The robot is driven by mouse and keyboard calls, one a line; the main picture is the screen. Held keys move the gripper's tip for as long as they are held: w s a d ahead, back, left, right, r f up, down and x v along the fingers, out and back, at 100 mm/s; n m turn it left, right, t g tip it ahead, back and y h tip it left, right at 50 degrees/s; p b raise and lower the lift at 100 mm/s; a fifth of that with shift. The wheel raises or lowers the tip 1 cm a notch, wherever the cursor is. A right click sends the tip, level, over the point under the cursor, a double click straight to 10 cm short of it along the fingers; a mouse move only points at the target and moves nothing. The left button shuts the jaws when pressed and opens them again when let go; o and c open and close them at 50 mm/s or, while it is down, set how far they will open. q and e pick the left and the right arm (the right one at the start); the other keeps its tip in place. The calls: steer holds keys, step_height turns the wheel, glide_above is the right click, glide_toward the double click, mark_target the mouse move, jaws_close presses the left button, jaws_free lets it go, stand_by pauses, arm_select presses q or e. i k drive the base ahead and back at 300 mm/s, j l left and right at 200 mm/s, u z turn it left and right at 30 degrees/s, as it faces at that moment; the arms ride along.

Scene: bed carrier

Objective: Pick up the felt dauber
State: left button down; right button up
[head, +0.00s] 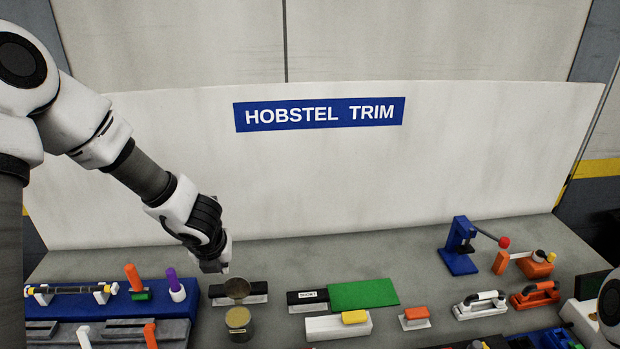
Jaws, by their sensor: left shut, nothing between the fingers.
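My left gripper (214,265) is shut and empty, pointing down above the bench at left of centre. To the left, on a blue rack (68,308), stand an upright purple handle with a white round end (178,294) and an orange handle with a green base (134,280). I cannot tell for certain which of these is the felt dauber. My right gripper does not show.
A green pad (363,294) and a white block with a yellow piece (354,317) lie at centre. A blue lever press (459,247) and several orange and white hand tools stand at right. Part of my right arm shows at the right edge. The bench's back strip is clear at centre.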

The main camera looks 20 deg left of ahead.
mark_target(170, 273)
steer(key=k, duration=1)
